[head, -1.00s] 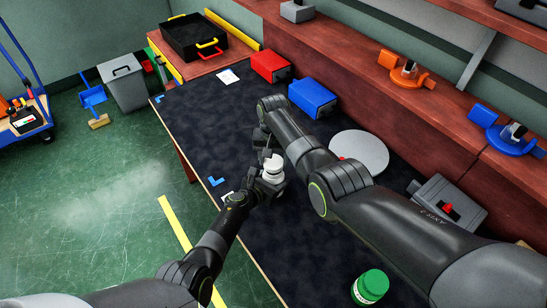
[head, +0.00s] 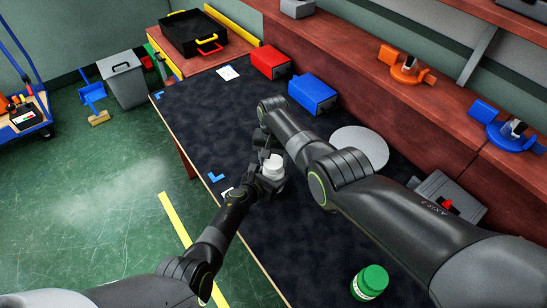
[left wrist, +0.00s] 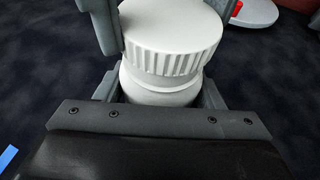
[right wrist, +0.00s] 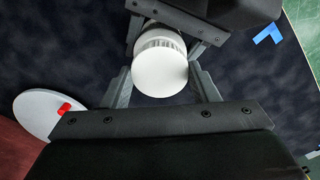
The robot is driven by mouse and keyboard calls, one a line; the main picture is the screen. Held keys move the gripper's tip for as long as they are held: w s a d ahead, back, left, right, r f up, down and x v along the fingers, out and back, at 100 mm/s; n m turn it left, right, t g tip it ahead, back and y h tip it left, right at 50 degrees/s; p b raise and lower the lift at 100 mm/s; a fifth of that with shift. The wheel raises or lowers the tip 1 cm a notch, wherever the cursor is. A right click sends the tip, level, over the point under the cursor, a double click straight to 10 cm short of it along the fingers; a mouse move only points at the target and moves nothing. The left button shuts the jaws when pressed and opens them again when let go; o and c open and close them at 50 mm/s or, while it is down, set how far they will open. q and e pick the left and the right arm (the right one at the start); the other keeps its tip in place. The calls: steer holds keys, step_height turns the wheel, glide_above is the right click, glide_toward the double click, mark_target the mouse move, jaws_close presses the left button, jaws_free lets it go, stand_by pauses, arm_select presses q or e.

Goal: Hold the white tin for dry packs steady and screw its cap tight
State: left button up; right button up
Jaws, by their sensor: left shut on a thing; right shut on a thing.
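The white tin (head: 271,174) is held upright above the dark table mat, with its white cap (head: 273,160) on top. In the left wrist view the ribbed cap (left wrist: 170,45) sits over the tin's rounded body (left wrist: 158,88). My left gripper (head: 268,182) is shut on the tin's body, which hides part of it. My right gripper (right wrist: 163,88) is shut on the cap, with its fingers on either side of the smooth cap top (right wrist: 160,72). One right finger also shows against the cap's left side in the left wrist view.
A round pale disc (head: 362,146) and a grey box with a red button (head: 440,195) lie to the right. A green-lidded jar (head: 369,283) stands near the front. Blue (head: 312,95) and red (head: 271,65) boxes stand farther back.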

steer(key=m, duration=0.5)
steer(key=shift+f+m, duration=0.25)
steer(key=shift+m, duration=0.05)
steer(key=m, duration=0.5)
steer(key=shift+f, duration=0.25)
arm_select(q)
jaws_close()
arm_select(e)
steer(key=shift+m, duration=0.4)
steer(key=m, duration=1.3)
steer(key=shift+m, duration=0.3)
steer(key=o, duration=1)
steer(key=shift+c, duration=0.2)
